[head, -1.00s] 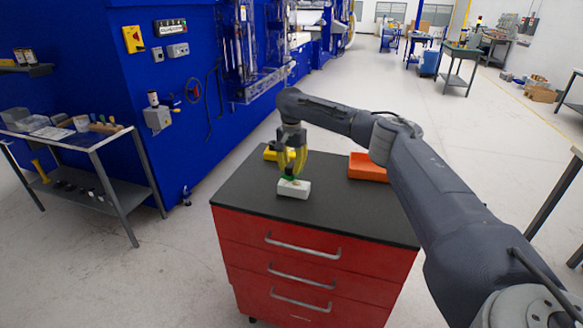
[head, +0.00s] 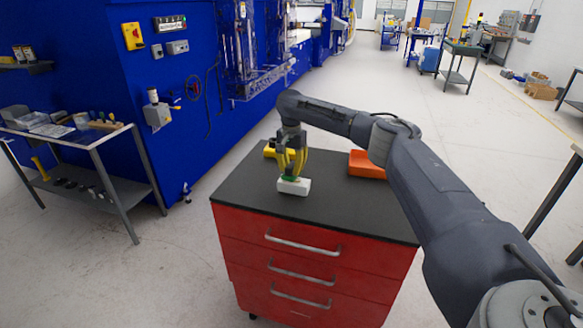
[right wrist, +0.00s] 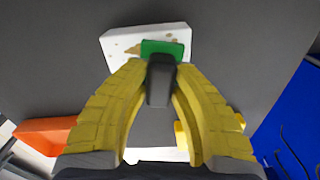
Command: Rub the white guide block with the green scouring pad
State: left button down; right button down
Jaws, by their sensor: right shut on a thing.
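My right gripper (head: 291,173) points down over the block, with yellow fingers shut on the dark handle of the green scouring pad (right wrist: 163,47). The green pad is at the block's upper face and covers part of it; whether it presses firmly I cannot tell. My left gripper is not in view.
An orange bin (head: 366,165) stands at the back right of the dark cabinet top (head: 335,212). A yellow object (head: 270,152) lies behind my right gripper. The front and right of the top are clear. A grey side table (head: 95,138) with tools stands to the left.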

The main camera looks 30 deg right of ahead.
aim_at(292, 180)
jog(key=shift+f, duration=0.2)
jog(key=shift+s+a, duration=1.25)
jog(key=shift+a, duration=0.25)
jog(key=shift+s, duration=0.1)
jog(key=shift+s+d+f, duration=0.1)
jog(key=shift+s+d, duration=0.3)
jog(key=shift+s, duration=0.05)
jog(key=shift+d, duration=0.1)
jog(key=shift+w+d, duration=1.2)
jog(key=shift+d, duration=0.3)
